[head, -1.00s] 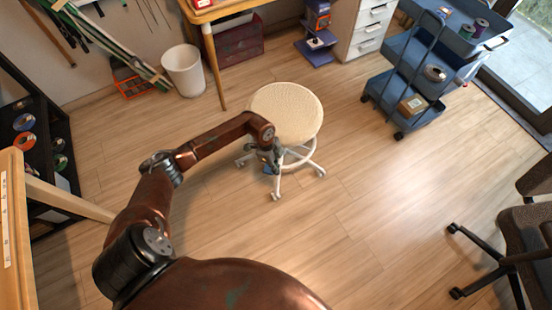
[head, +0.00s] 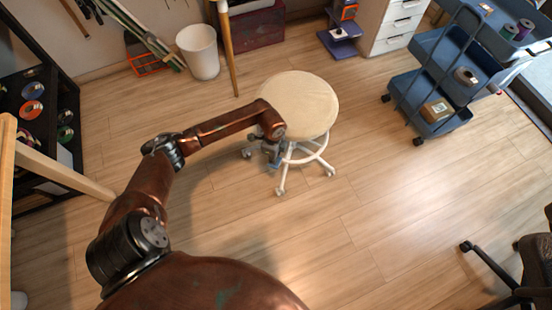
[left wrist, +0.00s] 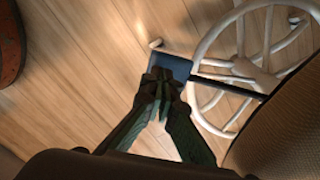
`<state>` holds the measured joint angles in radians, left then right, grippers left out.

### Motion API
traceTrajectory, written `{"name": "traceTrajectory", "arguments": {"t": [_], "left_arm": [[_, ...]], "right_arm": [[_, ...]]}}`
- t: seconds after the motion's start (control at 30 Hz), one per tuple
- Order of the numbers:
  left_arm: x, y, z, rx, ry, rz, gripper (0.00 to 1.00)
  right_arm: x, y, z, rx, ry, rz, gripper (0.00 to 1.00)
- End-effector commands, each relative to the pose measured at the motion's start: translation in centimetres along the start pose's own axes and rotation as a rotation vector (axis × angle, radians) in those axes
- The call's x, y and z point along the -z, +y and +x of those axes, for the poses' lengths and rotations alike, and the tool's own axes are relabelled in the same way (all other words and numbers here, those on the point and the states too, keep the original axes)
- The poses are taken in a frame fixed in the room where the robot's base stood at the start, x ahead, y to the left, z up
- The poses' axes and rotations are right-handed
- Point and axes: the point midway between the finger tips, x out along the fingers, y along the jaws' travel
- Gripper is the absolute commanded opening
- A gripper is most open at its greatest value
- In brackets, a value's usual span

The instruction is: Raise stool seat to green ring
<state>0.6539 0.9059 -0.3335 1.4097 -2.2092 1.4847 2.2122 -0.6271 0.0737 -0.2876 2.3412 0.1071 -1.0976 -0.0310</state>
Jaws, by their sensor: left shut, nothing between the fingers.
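The stool's round cream seat (head: 298,103) stands in the upper middle of the head view, above a white base with a foot ring (head: 318,154) and casters. In the left wrist view the white foot ring (left wrist: 196,62) is at the upper right, and the seat's dark underside (left wrist: 285,125) fills the lower right. A blue paddle (left wrist: 172,67) on a dark rod sticks out from beneath the seat. My left gripper (left wrist: 160,82) is shut, its tips at the paddle's near edge; touching or not, I cannot tell. It also shows beneath the seat's left edge (head: 273,156). No green ring is visible.
A blue trolley (head: 432,75) stands right of the stool. A white bin (head: 198,52) and a wooden table leg (head: 228,52) are behind it to the left. A dark chair (head: 525,270) is at the lower right. The wooden floor between is open.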

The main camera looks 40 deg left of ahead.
Motion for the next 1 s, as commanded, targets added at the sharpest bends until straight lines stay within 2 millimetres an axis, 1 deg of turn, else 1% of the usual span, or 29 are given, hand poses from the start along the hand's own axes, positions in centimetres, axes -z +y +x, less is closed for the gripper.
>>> {"name": "traceTrajectory", "arguments": {"t": [1.0], "left_arm": [[0.0,0.1,4.9,-0.002,-0.001,0.001,0.0]], "right_arm": [[-1.1,0.1,1.8,0.002,-0.018,0.005,0.0]]}}
